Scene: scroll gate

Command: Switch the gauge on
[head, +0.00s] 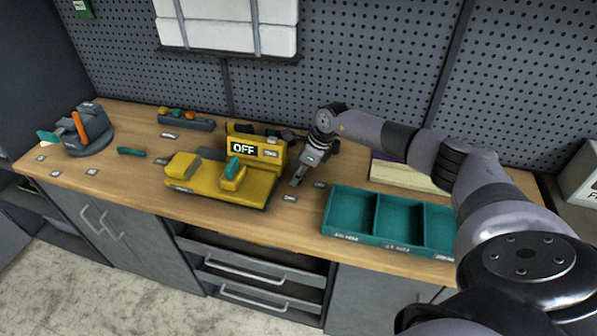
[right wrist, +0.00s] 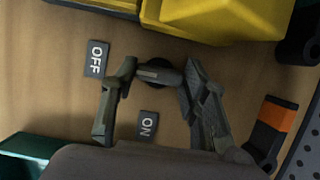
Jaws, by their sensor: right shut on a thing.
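The yellow gauge (head: 222,190) stands on the workbench, and its display (head: 244,149) reads OFF. It also shows along the top edge of the right wrist view (right wrist: 215,18). My right gripper (head: 298,178) reaches down to the bench just right of the gauge. In the right wrist view its fingers (right wrist: 156,78) are shut on a small dark switch (right wrist: 158,74). An OFF label (right wrist: 96,58) lies left of the switch and an ON label (right wrist: 148,125) below it. The fingers hide part of the switch. My left gripper is not in view.
A teal compartment tray (head: 350,225) stands close to the right of my gripper. A tool tray (head: 187,122) sits behind the gauge, and a grey round-based fixture (head: 92,133) with an orange part is at the far left.

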